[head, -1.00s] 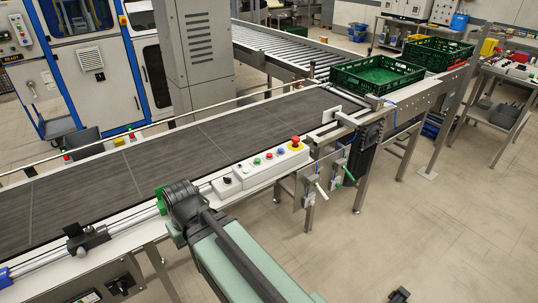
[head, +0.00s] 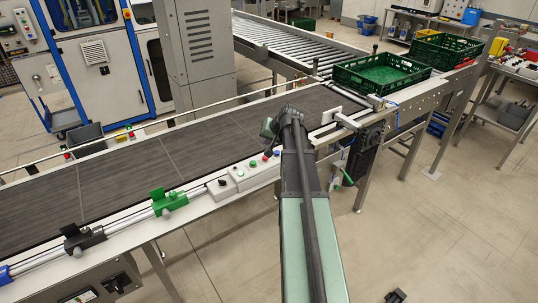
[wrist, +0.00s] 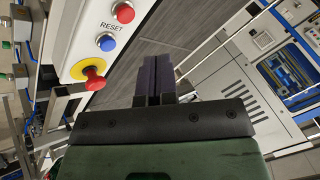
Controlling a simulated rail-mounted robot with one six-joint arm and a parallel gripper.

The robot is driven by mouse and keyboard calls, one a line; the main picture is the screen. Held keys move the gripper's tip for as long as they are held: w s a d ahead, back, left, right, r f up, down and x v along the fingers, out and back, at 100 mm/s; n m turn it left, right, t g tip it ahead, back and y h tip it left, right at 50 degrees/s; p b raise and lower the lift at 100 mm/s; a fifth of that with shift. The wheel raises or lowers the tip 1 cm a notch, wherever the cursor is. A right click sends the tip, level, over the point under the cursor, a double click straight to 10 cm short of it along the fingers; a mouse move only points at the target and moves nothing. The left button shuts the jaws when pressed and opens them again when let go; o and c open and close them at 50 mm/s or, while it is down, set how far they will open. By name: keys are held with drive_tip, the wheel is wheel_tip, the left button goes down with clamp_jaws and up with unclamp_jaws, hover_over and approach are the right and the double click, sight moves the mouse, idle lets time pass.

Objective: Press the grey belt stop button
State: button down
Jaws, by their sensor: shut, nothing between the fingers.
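The control box (head: 230,189) sits on the near side rail of the belt. In the head view it carries a black knob (head: 222,182), a green button (head: 253,164) and a red button (head: 265,159); I cannot surely pick out a grey button. My arm hides the box's right end there. The wrist view shows that end, with a red button (wrist: 123,12), a blue button (wrist: 106,42) marked RESET and a red mushroom button (wrist: 93,78) on a yellow ring. My gripper (wrist: 158,60) is shut and empty, right of these buttons in the wrist view, apart from them.
The dark belt (head: 130,170) is bare. A green crate (head: 380,87) stands at its far right end, with another crate (head: 440,50) behind. A green clamp (head: 168,203) and a black clamp (head: 82,238) sit on the near rail. A grey column (head: 195,60) stands behind the belt.

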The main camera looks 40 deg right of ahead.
sight(265, 157)
drive_tip(key=shift+m+t+h, duration=0.3)
drive_tip(key=shift+t+h, duration=0.1)
drive_tip(key=shift+t, duration=0.5)
drive_tip(key=w, duration=0.1)
drive_tip(key=w+d+r, duration=0.1)
drive_tip(key=w+d, duration=0.1)
drive_tip(key=shift+w+d+r, duration=0.1)
drive_tip(key=shift+r, duration=0.25)
drive_tip(key=shift+f, duration=0.1)
wheel_tip(265, 157, down, 9)
drive_tip(key=b, duration=0.9)
idle(0.4)
drive_tip(key=shift+f+b, duration=0.3)
drive_tip(key=shift+b, duration=0.1)
